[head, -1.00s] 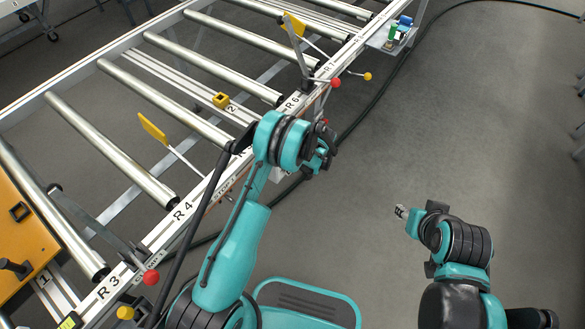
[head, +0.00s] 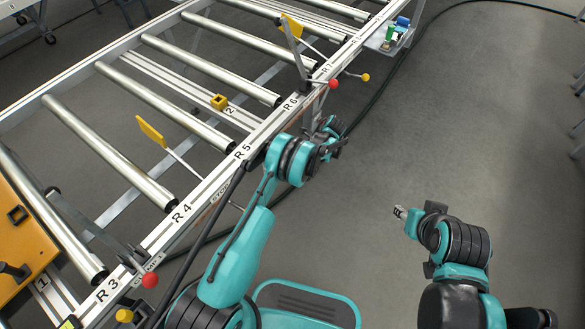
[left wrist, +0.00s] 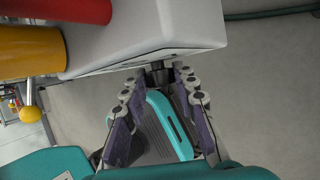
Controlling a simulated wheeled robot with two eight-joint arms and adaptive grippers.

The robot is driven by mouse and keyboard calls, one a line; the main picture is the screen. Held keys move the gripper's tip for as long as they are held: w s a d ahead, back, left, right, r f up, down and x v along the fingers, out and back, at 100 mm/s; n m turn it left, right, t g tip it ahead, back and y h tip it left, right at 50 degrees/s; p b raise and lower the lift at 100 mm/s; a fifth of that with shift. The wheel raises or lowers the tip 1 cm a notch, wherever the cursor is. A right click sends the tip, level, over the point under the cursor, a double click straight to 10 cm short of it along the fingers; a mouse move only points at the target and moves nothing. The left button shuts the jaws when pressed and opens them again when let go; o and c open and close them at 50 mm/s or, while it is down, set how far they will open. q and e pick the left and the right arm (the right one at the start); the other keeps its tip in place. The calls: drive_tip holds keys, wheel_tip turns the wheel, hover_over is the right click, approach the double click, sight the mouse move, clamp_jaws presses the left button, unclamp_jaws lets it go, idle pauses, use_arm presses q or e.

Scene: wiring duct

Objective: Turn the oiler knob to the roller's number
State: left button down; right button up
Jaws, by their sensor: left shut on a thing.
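In the left wrist view a pale grey box (left wrist: 150,35) fills the top, with a short dark knob (left wrist: 158,76) on its lower face. My left gripper (left wrist: 160,80) has its fingers on both sides of this knob, shut on it. Any number on the knob is too small to read. In the head view my left gripper (head: 332,138) is beside the conveyor's near rail, past the R 5 label (head: 243,151); the box is mostly hidden there. My right gripper (head: 400,212) hangs over bare floor, apart from everything; its finger gap is unclear.
The conveyor's near rail (head: 215,180) carries labels including R 3, R 4, R 5 and R 6. Levers with red ball ends (head: 333,84) and yellow paddles (head: 151,131) stand along it. A red and a yellow cylinder (left wrist: 30,50) adjoin the box.

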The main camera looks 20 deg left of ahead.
use_arm(q)
drive_tip(key=c, duration=1.2)
unclamp_jaws()
drive_tip(key=shift+v, duration=3.7)
